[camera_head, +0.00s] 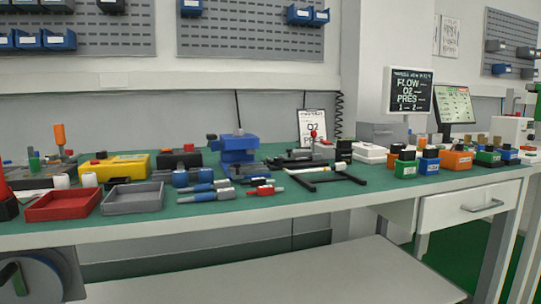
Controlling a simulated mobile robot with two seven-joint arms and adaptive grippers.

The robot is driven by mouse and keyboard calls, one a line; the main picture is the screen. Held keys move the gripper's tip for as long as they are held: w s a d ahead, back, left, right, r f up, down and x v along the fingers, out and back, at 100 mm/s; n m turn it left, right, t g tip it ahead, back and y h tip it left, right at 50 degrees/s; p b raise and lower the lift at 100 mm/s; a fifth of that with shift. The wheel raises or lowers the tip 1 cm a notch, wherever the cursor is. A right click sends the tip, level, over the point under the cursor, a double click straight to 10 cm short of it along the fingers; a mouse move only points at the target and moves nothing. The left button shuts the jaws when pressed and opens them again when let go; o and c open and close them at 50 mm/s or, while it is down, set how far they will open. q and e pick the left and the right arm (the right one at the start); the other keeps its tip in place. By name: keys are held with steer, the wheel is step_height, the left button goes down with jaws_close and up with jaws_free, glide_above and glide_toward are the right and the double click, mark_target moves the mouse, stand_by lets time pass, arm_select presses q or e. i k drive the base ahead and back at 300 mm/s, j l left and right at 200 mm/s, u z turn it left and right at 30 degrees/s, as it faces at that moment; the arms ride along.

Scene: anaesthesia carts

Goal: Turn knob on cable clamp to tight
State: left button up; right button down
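I cannot tell for certain which thing is the cable clamp. A blue vise-like block (238,146) with a small dark knob on top stands at the middle back of the green-topped bench. To its right, a low black fixture (300,158) has an upright red-tipped part (313,134). A blue round-bodied fitting (181,178) lies left of the blue block. The knob settings are too small to read. Neither of my grippers shows in this view.
A red tray (64,204) and a grey tray (133,198) sit at the bench's front left. Blue-grey cylindrical tools (206,197) lie near the front edge. A yellow case (116,167) is behind the trays. Several small boxes and a monitor (454,105) crowd the right.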

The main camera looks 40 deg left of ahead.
mark_target(277, 162)
steer(key=i+u, duration=0.15)
steer(key=u, duration=0.3)
steer(key=i+u, duration=0.15)
steer(key=u, duration=0.3)
steer(key=i+u, duration=0.15)
steer(key=u, duration=0.25)
